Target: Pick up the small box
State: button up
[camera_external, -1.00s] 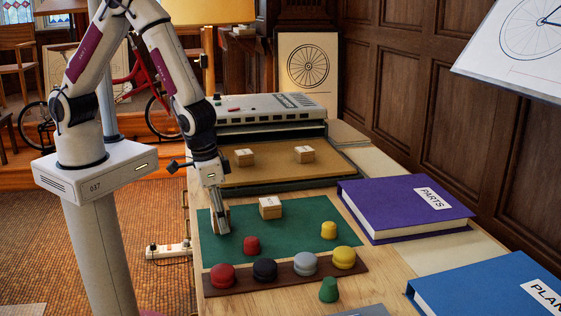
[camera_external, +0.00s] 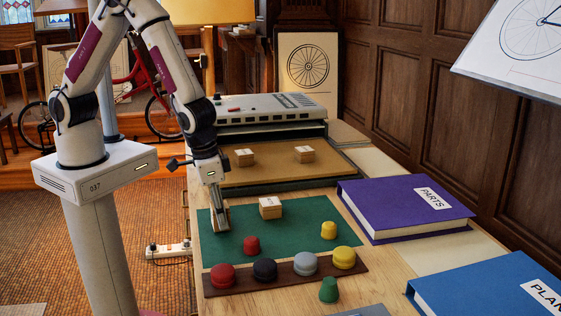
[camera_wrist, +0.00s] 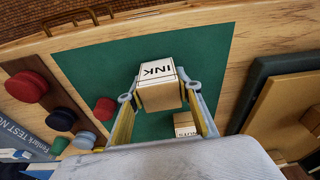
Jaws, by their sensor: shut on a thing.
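A small tan box with a white "INK" label (camera_wrist: 158,90) sits between the two fingers of my gripper (camera_wrist: 159,93) in the wrist view, with a finger against each side. In the external view my gripper (camera_external: 222,222) points down at the left part of the green mat (camera_external: 290,237), and its fingers mostly hide that box. Whether the box touches the mat is hard to tell. Another small labelled box (camera_external: 270,208) stands on the mat to the right of my gripper; it also shows in the wrist view (camera_wrist: 184,124).
Two similar boxes (camera_external: 244,158) (camera_external: 304,154) stand on a tan board behind the mat. A red piece (camera_external: 251,245) and a yellow piece (camera_external: 329,230) stand on the mat. A brown strip (camera_external: 285,276) holds several round knobs in front. A purple book (camera_external: 400,205) lies right.

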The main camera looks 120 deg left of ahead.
aim_at(212, 207)
jog(key=shift+r, duration=4.8)
jog(key=shift+w+m, duration=0.1)
jog(key=shift+m, duration=0.3)
jog(key=shift+d+f+m, duration=0.3)
jog(key=shift+m, duration=0.7)
jog(key=d+m, duration=0.1)
jog(key=s+d+m, duration=0.1)
jog(key=m, duration=0.1)
jog(key=shift+s+f+h, duration=0.3)
jog(key=shift+h, duration=0.1)
jog(key=s+d+m, duration=0.3)
jog(key=d, duration=0.3)
jog(key=shift+s+m+t+h, duration=0.3)
jog(key=shift+s+m, duration=0.1)
jog(key=shift+a, duration=0.15)
